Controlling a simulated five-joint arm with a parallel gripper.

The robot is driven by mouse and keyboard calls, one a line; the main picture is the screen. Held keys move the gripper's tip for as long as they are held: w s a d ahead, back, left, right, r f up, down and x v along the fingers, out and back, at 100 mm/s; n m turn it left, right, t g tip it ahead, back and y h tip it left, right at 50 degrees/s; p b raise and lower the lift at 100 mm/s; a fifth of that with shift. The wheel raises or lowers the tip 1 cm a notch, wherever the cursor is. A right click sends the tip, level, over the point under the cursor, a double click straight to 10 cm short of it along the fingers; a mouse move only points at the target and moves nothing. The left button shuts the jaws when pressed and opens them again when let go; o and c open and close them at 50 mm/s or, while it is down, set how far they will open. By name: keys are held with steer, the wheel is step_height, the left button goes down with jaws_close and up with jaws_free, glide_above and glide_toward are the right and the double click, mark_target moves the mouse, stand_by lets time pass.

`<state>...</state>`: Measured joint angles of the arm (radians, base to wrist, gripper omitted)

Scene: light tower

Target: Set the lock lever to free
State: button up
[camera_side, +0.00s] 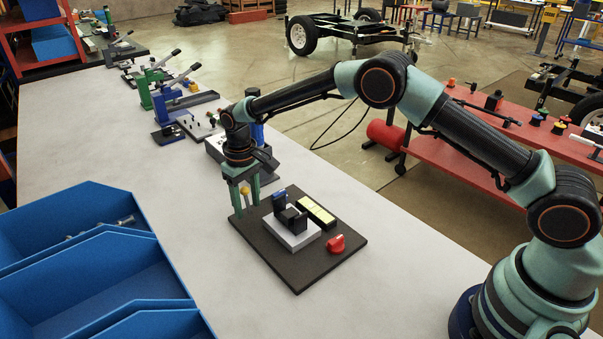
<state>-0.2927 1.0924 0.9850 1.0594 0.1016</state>
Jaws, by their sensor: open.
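A dark base plate (299,275) lies on the pale bench. It carries a light grey block (291,239) with a black upright part (289,215) on it, a strip of pale yellow panels (316,210) and a red knob (336,243) near its right edge. A small yellow piece (245,197) stands at the plate's far left corner; it may be the lock lever, but its setting is too small to tell. My gripper (246,203) points down over that corner, open, with its green fingers on either side of the yellow piece. Contact cannot be told.
Blue bins (100,275) stand at the left front. Behind my gripper are a grey box (215,148), a blue press (163,105) and a green press (144,90). A red table (480,125) stands beyond the bench at right. The bench between bins and plate is clear.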

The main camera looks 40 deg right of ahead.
jaws_close()
steer(key=shift+a, duration=0.15)
stand_by(1.2)
